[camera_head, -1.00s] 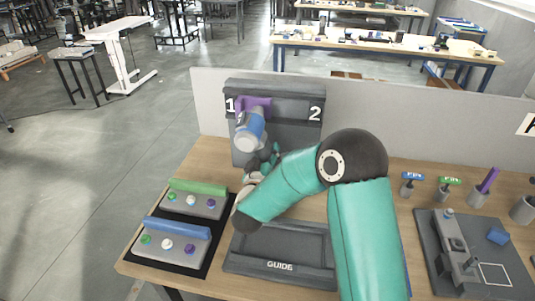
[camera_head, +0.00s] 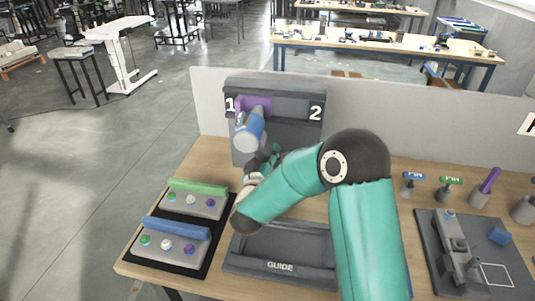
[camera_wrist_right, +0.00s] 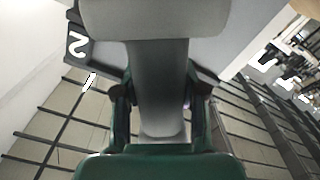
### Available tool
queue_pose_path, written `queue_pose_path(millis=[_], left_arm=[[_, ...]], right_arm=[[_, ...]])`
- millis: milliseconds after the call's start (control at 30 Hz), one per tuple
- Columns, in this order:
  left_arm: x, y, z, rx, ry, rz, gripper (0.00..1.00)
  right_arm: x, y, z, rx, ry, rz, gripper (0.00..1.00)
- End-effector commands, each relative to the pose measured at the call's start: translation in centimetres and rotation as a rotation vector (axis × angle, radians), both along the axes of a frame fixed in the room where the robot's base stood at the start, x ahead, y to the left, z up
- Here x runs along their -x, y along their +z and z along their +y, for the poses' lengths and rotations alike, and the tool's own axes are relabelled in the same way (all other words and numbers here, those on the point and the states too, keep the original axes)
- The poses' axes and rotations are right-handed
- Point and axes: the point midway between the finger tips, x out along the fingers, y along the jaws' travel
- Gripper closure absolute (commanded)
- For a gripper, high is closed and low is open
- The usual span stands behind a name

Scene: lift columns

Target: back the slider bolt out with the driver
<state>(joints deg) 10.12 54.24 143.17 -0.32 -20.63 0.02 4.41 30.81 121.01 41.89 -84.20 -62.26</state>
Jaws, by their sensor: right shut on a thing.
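My right gripper (camera_head: 264,160) is at the grey panel marked 1 and 2 (camera_head: 287,94), just below a blue and grey cylinder (camera_head: 250,131). In the right wrist view, my right gripper (camera_wrist_right: 160,100) is shut on a grey piece (camera_wrist_right: 158,75) with a wide top; I cannot tell which part it is. A purple piece (camera_head: 257,104) sits at station 1 above the cylinder. A blue-handled driver (camera_head: 412,177) and a green-handled driver (camera_head: 449,181) stand at the right. The slider bolt cannot be made out surely. My left gripper is out of view.
A grey fixture plate (camera_head: 440,283) with a raised block lies at the right. The GUIDE tray (camera_head: 280,267) is empty at front centre. Two button blocks with a green bar (camera_head: 198,187) and a blue bar (camera_head: 177,228) stand on a black mat at the left.

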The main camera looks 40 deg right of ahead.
Motion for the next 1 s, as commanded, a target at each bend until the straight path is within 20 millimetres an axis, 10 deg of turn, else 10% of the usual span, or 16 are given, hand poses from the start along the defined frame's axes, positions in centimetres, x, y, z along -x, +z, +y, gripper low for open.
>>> queue_pose_path(millis=[1000], left_arm=[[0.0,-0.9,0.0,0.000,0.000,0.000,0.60]], right_arm=[[3.0,0.3,3.6,0.003,0.002,-0.007,1.00]])
